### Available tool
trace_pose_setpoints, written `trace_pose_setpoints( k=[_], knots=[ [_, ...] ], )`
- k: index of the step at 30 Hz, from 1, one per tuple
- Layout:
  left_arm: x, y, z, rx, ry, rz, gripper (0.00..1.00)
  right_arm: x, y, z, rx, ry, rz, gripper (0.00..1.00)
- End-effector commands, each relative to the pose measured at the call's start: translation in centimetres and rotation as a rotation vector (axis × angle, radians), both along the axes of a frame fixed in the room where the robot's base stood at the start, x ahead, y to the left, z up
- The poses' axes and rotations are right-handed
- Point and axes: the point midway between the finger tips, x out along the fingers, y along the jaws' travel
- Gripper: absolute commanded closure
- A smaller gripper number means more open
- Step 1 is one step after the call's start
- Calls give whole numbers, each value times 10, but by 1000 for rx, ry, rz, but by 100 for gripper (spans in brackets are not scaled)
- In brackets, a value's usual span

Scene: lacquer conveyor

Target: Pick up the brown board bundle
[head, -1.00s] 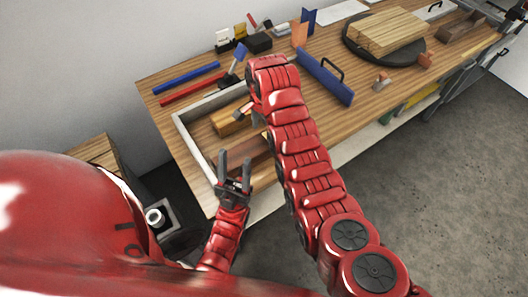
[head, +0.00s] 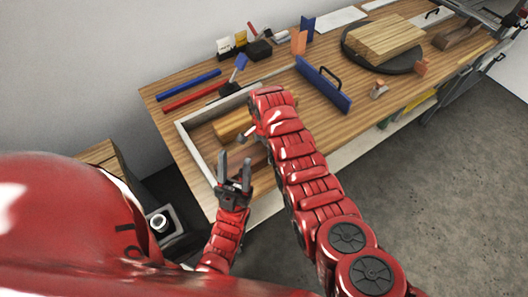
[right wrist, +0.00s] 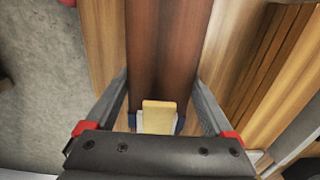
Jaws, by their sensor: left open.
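The brown board bundle (right wrist: 168,50) runs lengthwise through the middle of the right wrist view. Its dark brown face lies between the two fingers of my right gripper (right wrist: 162,82), whose tips are close to its long edges. I cannot tell whether they touch it. In the head view, part of the bundle (head: 255,153) shows in the grey-framed tray (head: 185,137), and my right arm hides most of it along with the right gripper's tips. My left gripper (head: 235,165) is open and empty, with fingers pointing up at the tray's near left side.
A light wooden block (head: 232,125) lies in the tray. Red (head: 196,96) and blue (head: 188,80) bars lie behind it. A dark round plate (head: 350,48) holds light boards (head: 388,38).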

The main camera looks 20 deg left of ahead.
Motion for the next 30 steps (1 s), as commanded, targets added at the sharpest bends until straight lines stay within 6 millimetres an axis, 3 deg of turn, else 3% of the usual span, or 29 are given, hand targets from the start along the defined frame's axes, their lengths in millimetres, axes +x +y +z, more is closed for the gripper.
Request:
trace_pose_setpoints(
  k=[1,13,30],
  knots=[
    [0,0,0,0,0,0,50,0,0,0,0,0,0,31],
    [0,0,0,0,0,0,50,0,0,0,0,0,0,100],
    [0,0,-4,0,0,0,50,2,1,10,3,-5,0,100]
  ],
)
